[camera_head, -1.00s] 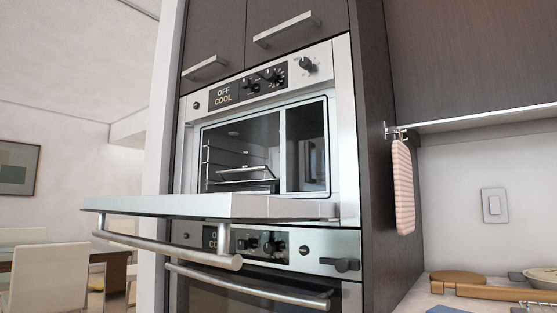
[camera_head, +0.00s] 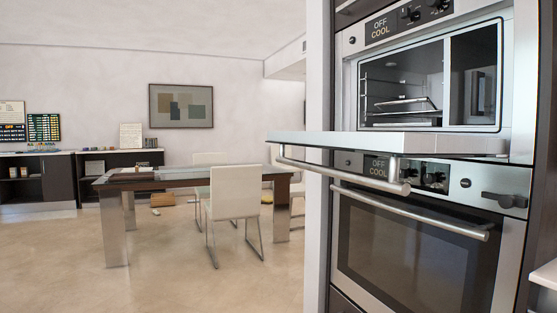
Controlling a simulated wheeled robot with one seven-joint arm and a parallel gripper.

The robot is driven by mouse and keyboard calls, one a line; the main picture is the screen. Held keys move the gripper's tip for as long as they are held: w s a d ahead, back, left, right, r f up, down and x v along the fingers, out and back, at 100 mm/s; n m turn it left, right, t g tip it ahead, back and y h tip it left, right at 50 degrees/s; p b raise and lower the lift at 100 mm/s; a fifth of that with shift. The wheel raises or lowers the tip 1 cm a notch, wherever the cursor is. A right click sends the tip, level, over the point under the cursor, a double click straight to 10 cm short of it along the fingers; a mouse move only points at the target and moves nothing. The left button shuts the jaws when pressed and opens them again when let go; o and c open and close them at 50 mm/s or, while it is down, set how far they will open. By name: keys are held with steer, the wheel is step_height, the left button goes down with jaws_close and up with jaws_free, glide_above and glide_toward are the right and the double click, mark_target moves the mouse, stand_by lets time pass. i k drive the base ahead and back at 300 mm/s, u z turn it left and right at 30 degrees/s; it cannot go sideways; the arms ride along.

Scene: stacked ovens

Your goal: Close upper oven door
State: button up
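The upper oven (camera_head: 419,84) is at the right of the head view, with its cavity and a wire rack inside showing. Its door (camera_head: 375,142) is folded down and stands out about level toward the left. The door's bar handle (camera_head: 345,170) hangs below its outer edge. My gripper is not in the view.
The lower oven (camera_head: 408,255) is just below, with its door shut and its own bar handle (camera_head: 405,210). A dining table (camera_head: 165,181) and a white chair (camera_head: 235,203) stand to the left. The floor (camera_head: 180,270) in front of them is clear.

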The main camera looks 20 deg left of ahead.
mark_target(395, 145)
steer(key=u, duration=0.45)
steer(key=k, duration=1)
steer(key=u, duration=1.4)
steer(key=i, duration=1)
steer(key=u, duration=0.55)
steer(key=i, duration=1)
steer(key=z, duration=0.95)
steer(key=i, duration=1)
steer(key=z, duration=0.9)
